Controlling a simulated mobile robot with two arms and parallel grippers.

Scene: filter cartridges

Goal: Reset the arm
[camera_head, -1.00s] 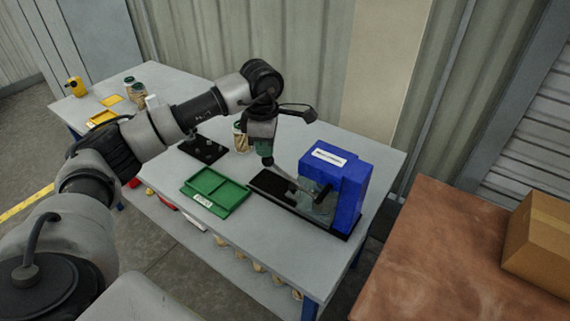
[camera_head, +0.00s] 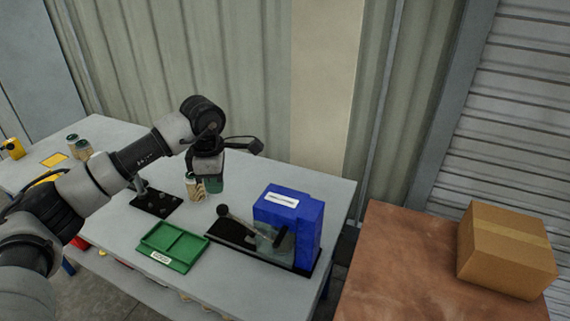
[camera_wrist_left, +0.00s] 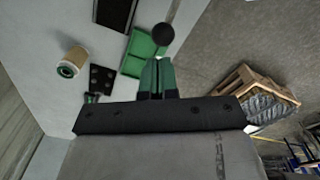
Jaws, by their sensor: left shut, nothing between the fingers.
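My left gripper (camera_head: 212,188) hangs above the workbench (camera_head: 135,220), its green fingers together with nothing between them. The same green fingers show in the left wrist view (camera_wrist_left: 157,66). Below and beside it is the round black knob (camera_head: 222,210) of a lever on the blue machine (camera_head: 290,218); the knob also shows just beyond the fingertips in the wrist view (camera_wrist_left: 162,34), apart from them. My left arm reaches in from the left, its elbow raised over the bench. My right gripper is not in view.
A green tray (camera_head: 172,246) lies in front. A black holed plate (camera_head: 155,203) and a cartridge (camera_head: 194,187) stand behind it. More cartridges (camera_head: 80,147) are at the far left. A brown table (camera_head: 400,270) with a cardboard box (camera_head: 507,248) is at right.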

